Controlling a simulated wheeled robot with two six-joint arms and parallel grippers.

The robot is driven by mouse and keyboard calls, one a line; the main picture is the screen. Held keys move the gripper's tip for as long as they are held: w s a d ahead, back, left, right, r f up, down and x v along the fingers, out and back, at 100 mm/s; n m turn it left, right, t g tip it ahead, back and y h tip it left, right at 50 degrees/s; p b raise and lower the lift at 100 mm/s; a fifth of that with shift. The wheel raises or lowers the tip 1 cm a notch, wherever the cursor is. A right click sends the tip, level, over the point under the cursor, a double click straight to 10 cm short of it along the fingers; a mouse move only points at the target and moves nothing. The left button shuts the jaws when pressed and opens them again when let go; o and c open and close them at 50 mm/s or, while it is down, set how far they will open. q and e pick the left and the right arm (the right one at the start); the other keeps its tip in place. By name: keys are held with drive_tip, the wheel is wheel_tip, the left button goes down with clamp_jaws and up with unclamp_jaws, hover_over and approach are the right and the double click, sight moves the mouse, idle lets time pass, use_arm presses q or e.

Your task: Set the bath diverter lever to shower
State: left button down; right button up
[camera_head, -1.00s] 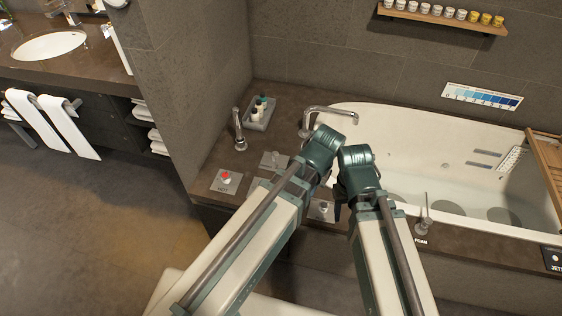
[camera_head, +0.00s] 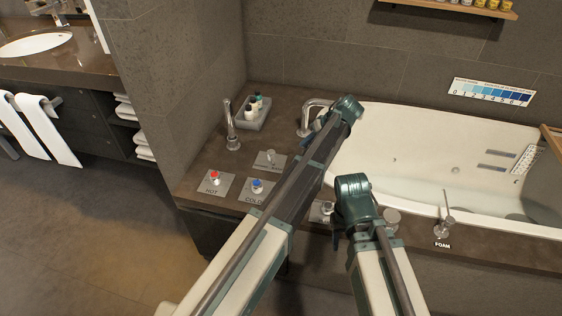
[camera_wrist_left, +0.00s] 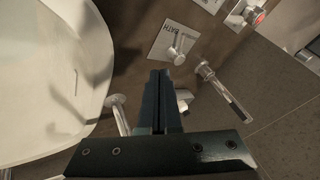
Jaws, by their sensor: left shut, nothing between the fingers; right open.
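The diverter plate (camera_head: 268,162) lies on the dark tub ledge, left of the left forearm in the head view, with a small silver lever (camera_head: 271,155) on it. In the left wrist view the plate (camera_wrist_left: 166,38), lettered BATH, and the lever (camera_wrist_left: 175,52) show just beyond the fingertips. Its exact setting is hard to read. My left gripper (camera_wrist_left: 160,74) is shut and empty, apart from the lever in the picture; its fingers are mostly hidden in the head view. My right gripper (camera_head: 335,238) is open at the tub's front edge, partly hidden by its wrist.
The HOT knob (camera_head: 215,178) and COLD knob (camera_head: 257,186) are nearby. The tub spout (camera_head: 311,112), hand shower (camera_head: 231,125) and bottle tray (camera_head: 254,113) stand behind. The FOAM lever (camera_head: 445,220) is right of my right arm. The bathtub (camera_head: 430,150) lies behind the arms.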

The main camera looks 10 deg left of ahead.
sight(273, 161)
idle(0.3)
use_arm(q)
drive_tip(key=b+x, duration=0.8)
drive_tip(key=x, duration=0.2)
drive_tip(key=shift+d, duration=0.1)
drive_tip(key=a, duration=0.1)
drive_tip(key=s+a, duration=0.1)
drive_tip(key=shift+s+a+f+b, duration=0.15)
drive_tip(key=shift+a+b, duration=0.15)
drive_tip(key=shift+a, duration=0.1)
drive_tip(key=shift+s+a+f, duration=0.1)
drive_tip(key=shift+s+a, duration=0.05)
drive_tip(key=shift+a, duration=0.4)
drive_tip(key=shift+s+a+m+t, duration=0.2)
drive_tip(key=shift+s+m+t, duration=0.2)
drive_tip(key=shift+m, duration=0.3)
drive_tip(key=m+t, duration=0.1)
drive_tip(key=s+a+m+h, duration=0.1)
drive_tip(key=m, duration=0.1)
drive_tip(key=shift+s+a+t, duration=0.15)
drive_tip(key=shift+t, duration=0.25)
drive_tip(key=m, duration=0.1)
drive_tip(key=a+m+t+h, duration=0.1)
drive_tip(key=m, duration=0.1)
drive_tip(key=a+m, duration=0.1)
drive_tip(key=shift+s+m+t+h, duration=0.25)
drive_tip(key=shift+m+t+h, duration=0.05)
drive_tip(key=shift+t+h, duration=0.1)
drive_tip(key=shift+a, duration=0.2)
drive_tip(key=shift+a, duration=0.15)
